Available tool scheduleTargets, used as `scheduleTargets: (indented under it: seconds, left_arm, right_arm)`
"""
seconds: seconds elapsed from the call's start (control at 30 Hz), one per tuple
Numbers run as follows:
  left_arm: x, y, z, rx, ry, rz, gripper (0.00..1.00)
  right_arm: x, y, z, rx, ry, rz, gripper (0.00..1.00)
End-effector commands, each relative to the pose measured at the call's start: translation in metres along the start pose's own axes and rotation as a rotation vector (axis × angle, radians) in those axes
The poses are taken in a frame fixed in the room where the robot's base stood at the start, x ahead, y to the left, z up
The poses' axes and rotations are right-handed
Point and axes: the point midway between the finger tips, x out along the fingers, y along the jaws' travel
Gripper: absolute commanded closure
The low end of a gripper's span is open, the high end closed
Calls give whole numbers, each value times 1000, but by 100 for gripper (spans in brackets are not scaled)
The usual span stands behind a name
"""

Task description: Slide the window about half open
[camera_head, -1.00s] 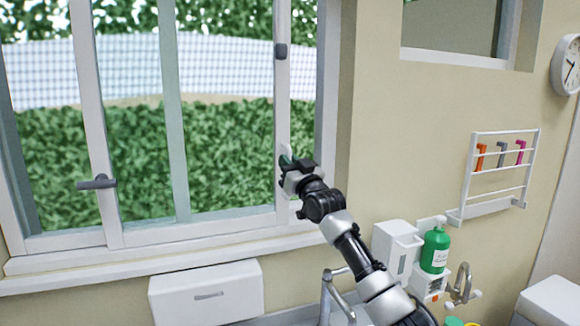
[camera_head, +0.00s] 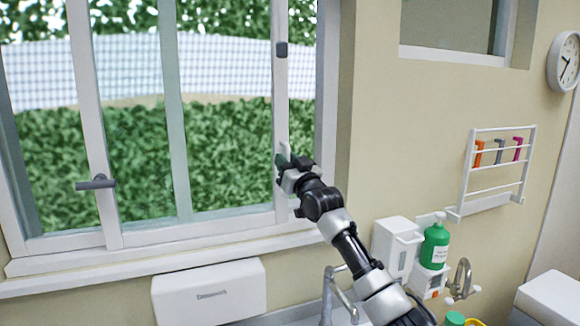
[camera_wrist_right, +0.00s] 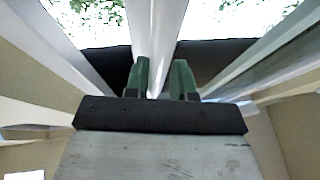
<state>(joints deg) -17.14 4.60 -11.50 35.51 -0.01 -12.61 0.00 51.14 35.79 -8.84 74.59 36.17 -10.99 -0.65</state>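The white-framed window (camera_head: 113,243) fills the left of the head view. Its sliding sash has a left stile with a grey lever handle (camera_head: 97,183) and a right stile (camera_head: 281,100) with a dark block. A strip of greenery shows between the right stile and the right jamb. My right gripper (camera_head: 287,160) is at the right stile, at a small pale upright grip (camera_head: 284,148). In the wrist view, its two green fingers (camera_wrist_right: 160,80) stand either side of a white upright part that fills the narrow gap; they appear shut on it. My left gripper is not in view.
Below the sill are a white wall box (camera_head: 209,292) and a tap (camera_head: 340,290). To the right are a white dispenser (camera_head: 395,248), a green bottle (camera_head: 434,246) and a wall rack (camera_head: 490,165). My right arm passes close to the dispenser.

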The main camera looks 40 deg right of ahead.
Motion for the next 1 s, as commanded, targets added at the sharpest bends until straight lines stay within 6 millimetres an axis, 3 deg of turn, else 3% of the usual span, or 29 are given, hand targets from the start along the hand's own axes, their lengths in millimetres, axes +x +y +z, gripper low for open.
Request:
scheduleTargets:
  seconds: [0.17, 0.6, 0.8, 1.0]
  left_arm:
    - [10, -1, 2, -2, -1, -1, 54]
    - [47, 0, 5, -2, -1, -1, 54]
    - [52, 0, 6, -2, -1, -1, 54]
    - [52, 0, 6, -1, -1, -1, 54]
  right_arm:
    - [-15, 0, 4, 2, -1, -2, 76]
    - [-90, -1, 4, -2, 0, -1, 76]
    - [-106, -1, 2, -2, 0, -1, 76]
    - [-107, -1, 0, -1, 0, -1, 76]
